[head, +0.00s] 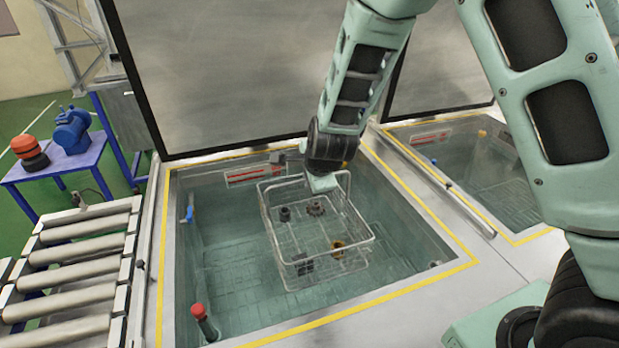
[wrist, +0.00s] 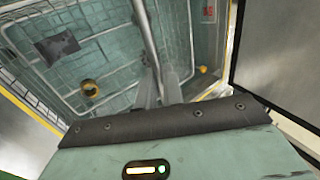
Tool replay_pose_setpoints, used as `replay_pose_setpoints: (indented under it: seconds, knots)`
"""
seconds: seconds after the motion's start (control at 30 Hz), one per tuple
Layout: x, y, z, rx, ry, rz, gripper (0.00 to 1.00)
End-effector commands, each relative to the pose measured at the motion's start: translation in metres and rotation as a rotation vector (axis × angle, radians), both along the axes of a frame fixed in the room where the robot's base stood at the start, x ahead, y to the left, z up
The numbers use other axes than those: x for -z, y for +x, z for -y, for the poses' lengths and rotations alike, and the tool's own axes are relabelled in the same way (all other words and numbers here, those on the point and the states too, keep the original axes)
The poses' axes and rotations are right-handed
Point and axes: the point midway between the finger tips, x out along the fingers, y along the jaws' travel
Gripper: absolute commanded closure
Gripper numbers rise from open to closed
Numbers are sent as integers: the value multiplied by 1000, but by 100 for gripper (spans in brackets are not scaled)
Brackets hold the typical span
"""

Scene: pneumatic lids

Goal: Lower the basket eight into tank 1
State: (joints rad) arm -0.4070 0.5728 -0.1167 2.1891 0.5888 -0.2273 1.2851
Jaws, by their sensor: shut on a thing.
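The wire basket (head: 369,230) hangs from my gripper (head: 322,180) over the left tank (head: 212,240) in the head view. It holds several small dark parts and one yellowish part. The basket looks roughly level inside the tank's opening; I cannot tell whether its bottom touches the liquid. In the wrist view my gripper (wrist: 158,90) is shut on the basket's handle bar (wrist: 146,36), and the basket mesh (wrist: 105,45) shows beyond the fingers. My wrist hides part of the handle in the head view. No number on the basket or tank is readable.
A raised lid (head: 225,75) stands behind the left tank. A second tank (head: 470,165) lies to the right. A roller conveyor (head: 75,260) is at the left. A blue table (head: 58,172) carries a blue machine. A red-capped post (head: 199,312) stands in the tank's front left corner.

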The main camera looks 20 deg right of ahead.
Motion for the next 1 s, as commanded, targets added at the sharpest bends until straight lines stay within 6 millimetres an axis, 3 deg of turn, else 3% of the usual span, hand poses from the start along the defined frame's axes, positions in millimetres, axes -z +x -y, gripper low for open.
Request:
replay_pose_setpoints:
  seconds: [1.0]
  knots:
    - [63, 2, 0, -1, 1, 7, 100]
